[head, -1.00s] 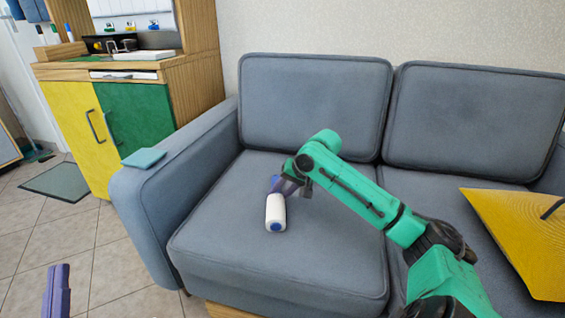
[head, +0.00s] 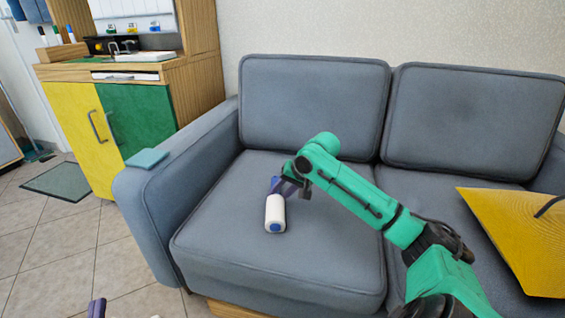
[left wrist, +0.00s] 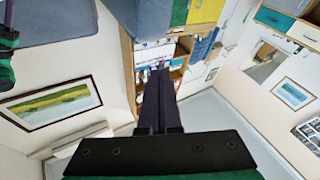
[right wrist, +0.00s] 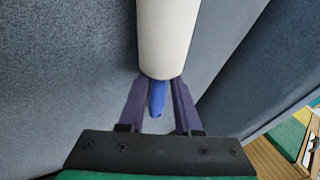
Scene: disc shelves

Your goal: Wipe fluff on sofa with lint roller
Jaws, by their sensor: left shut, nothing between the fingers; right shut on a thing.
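The grey sofa (head: 290,270) fills the middle and right of the head view. The lint roller (head: 275,212) has a white cylinder and a blue handle; it is over the left seat cushion, and I cannot tell whether it touches the fabric. My right gripper (head: 281,187) is shut on its handle, and the right wrist view shows the blue handle (right wrist: 157,98) between the purple fingers. My left gripper (head: 97,307) shows only at the bottom left edge, off the sofa; its fingers (left wrist: 160,95) are together and empty in the left wrist view. I see no distinct fluff.
A teal cloth-like item (head: 147,158) lies on the sofa's left armrest. A yellow board-like object (head: 520,235) is over the right seat. A wooden cabinet with yellow and green doors (head: 140,118) stands at left. Tiled floor (head: 60,245) is open at the lower left.

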